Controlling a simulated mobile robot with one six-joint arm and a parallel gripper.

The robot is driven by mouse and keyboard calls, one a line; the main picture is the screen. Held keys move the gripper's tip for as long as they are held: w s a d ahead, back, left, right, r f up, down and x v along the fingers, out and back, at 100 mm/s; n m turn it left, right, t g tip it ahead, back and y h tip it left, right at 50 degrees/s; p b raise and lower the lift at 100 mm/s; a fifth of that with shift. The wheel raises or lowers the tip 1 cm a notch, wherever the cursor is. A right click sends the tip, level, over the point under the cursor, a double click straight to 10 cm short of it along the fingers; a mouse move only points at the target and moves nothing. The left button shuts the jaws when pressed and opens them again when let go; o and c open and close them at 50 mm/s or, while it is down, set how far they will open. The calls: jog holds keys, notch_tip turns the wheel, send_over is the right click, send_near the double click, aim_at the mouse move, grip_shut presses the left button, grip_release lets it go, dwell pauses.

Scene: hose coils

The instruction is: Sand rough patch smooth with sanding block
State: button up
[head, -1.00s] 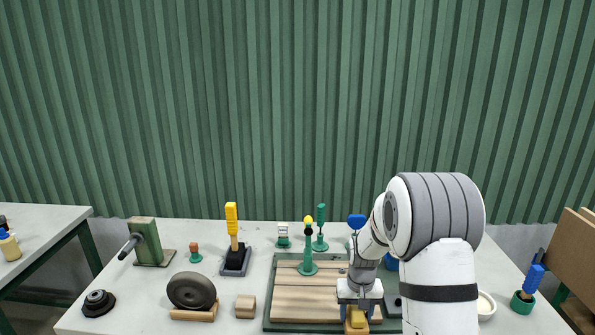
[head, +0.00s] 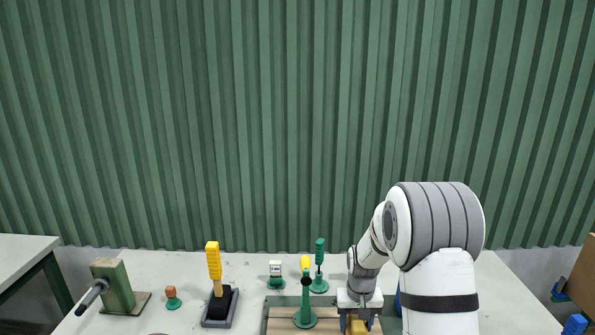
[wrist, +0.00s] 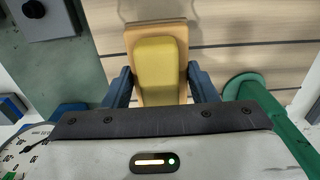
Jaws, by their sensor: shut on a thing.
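The sanding block has a yellow top on a tan wooden base. In the wrist view my gripper (wrist: 162,88) is shut on the block (wrist: 160,68), with a dark blue finger on each side. In the head view my gripper (head: 358,318) is low in the picture, and the block's yellow top (head: 358,327) shows below it. Pale wooden boards (head: 287,325) lie under and left of the gripper; their planks also show beneath the block in the wrist view (wrist: 250,58). I cannot tell whether the block touches them. No rough patch can be made out.
A green stand (head: 305,300) rises close left of my gripper; its round foot (wrist: 250,88) is near the right finger. Behind are another green post (head: 319,262) and a small white-topped stand (head: 275,270).

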aim_at(361, 330)
notch_tip(361, 330, up, 9)
jog(key=p, duration=0.8)
jog(key=shift+s+a+f, duration=0.1)
jog(key=shift+a+f, duration=0.05)
jog(key=shift+f, duration=0.2)
jog(key=shift+f, duration=0.15)
jog(key=s+f+b, duration=0.1)
jog(key=s, duration=0.1)
jog(key=s+f+b, duration=0.1)
jog(key=b, duration=0.1)
jog(key=s+f+b, duration=0.2)
jog(key=shift+s, duration=0.6)
jog(key=shift+b, duration=0.3)
jog(key=shift+f+b, duration=2.05)
jog(key=shift+f, duration=0.55)
